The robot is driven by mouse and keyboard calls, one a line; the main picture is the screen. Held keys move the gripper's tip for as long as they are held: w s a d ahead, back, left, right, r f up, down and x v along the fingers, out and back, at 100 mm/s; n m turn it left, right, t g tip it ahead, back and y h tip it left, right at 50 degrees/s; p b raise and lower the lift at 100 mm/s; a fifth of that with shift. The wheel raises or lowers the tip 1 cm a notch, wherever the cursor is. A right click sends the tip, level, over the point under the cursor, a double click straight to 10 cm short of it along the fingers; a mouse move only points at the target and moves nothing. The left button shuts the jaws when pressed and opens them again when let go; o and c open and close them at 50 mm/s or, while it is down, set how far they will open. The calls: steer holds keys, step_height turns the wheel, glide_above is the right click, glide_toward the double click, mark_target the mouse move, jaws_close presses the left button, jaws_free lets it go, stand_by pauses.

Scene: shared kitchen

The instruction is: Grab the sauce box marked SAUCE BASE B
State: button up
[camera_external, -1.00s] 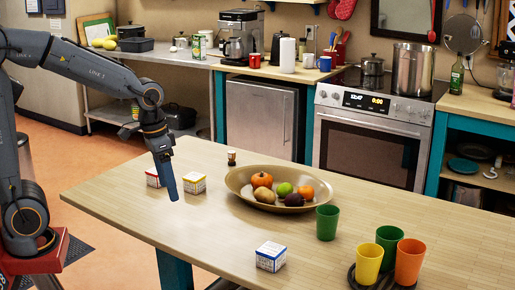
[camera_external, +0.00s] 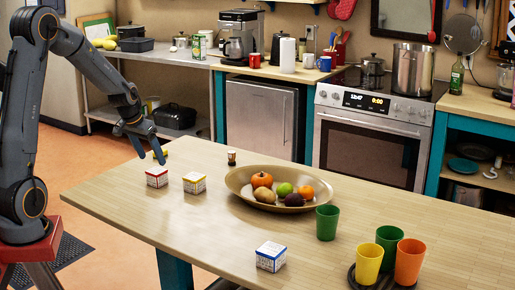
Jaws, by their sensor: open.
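Three small white boxes stand on the wooden table: one with red trim (camera_external: 157,177), one with yellow trim (camera_external: 194,183) just right of it, and one with blue trim (camera_external: 271,256) near the front edge. Their print is too small to read, so I cannot tell which is marked SAUCE BASE B. My gripper (camera_external: 151,160) is open and empty, with its fingers pointing down. In the picture it is just above the red-trimmed box, apart from it; the depth between them is unclear.
A brown oval bowl (camera_external: 238,184) of fruit stands mid-table. A green cup (camera_external: 327,222), a yellow cup (camera_external: 369,263) and an orange cup (camera_external: 409,261) are at the right. A small shaker (camera_external: 231,157) stands near the back edge. The table's middle front is mostly clear.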

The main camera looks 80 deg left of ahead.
mark_target(156, 170)
steer(key=shift+s+p+x, duration=0.15)
steer(key=shift+p+x, duration=0.4)
steer(key=shift+x, duration=1.5)
steer(key=shift+s+p+x, duration=0.15)
steer(key=shift+p+x, duration=0.35)
steer(key=shift+x, duration=1.55)
steer(key=shift+d+f, duration=0.1)
steer(key=shift+d, duration=0.05)
steer(key=c, duration=1.2)
